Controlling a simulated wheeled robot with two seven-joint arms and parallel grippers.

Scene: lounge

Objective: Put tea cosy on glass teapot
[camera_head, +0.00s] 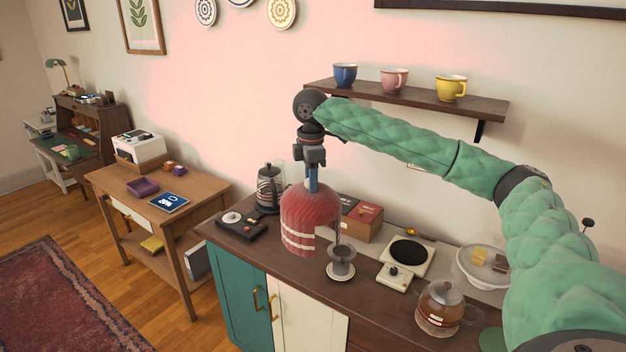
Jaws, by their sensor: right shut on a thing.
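The tea cosy (297,222) is a red ribbed dome with pale bands near its lower edge. My right gripper (313,183) points down and is shut on the top of the cosy. The cosy is upright above the left half of the sideboard; I cannot tell whether its lower edge touches the top. The glass teapot (438,310), with amber tea and a lid, stands at the front right of the sideboard, apart from the cosy. What lies under or behind the cosy is hidden. My left gripper is not in view.
A shelf with cups (405,98) hangs behind my arm.

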